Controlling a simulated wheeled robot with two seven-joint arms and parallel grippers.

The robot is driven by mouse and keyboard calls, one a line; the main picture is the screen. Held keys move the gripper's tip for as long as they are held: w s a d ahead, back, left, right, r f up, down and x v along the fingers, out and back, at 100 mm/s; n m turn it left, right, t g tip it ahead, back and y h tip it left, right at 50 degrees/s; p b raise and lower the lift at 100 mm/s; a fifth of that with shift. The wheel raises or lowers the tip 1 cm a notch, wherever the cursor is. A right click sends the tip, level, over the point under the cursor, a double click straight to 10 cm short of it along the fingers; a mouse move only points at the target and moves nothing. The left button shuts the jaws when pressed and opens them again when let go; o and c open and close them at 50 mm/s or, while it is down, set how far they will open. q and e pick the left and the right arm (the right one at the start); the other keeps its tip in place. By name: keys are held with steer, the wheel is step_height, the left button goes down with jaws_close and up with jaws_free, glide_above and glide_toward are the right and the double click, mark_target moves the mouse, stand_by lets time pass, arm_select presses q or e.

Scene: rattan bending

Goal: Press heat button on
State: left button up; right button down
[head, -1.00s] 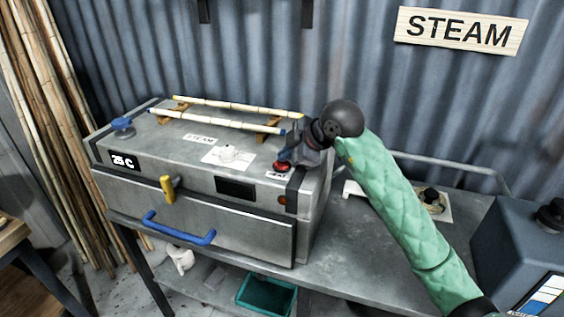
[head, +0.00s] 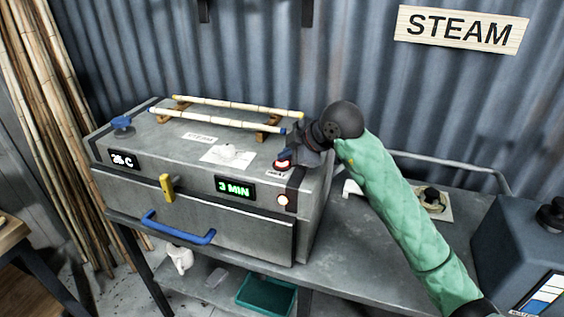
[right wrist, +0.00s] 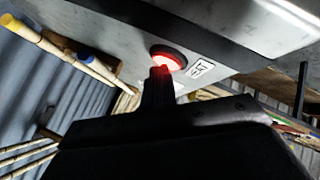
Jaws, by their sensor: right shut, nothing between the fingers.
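The red heat button (head: 283,164) sits on the top right front corner of the grey steam box (head: 180,147). It glows, with a bright ring in the right wrist view (right wrist: 168,62). My right gripper (head: 291,158) is shut and empty, its fingertips at the button. In the right wrist view the dark fingertips (right wrist: 160,72) overlap the button's edge and seem to touch it. A round indicator lamp (head: 283,199) on the box front is lit. The front display (head: 235,188) reads 3 MIN in green. The temperature display (head: 124,160) shows a white reading. My left gripper is not in view.
Two rattan poles (head: 222,105) lie on wooden rests atop the box. A dark grey unit (head: 515,250) stands at right.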

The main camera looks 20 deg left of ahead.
mark_target(286, 165)
stand_by(0.4)
steer(key=shift+r, duration=0.3)
steer(key=shift+r+p, duration=1.65)
steer(key=shift+r, duration=1.45)
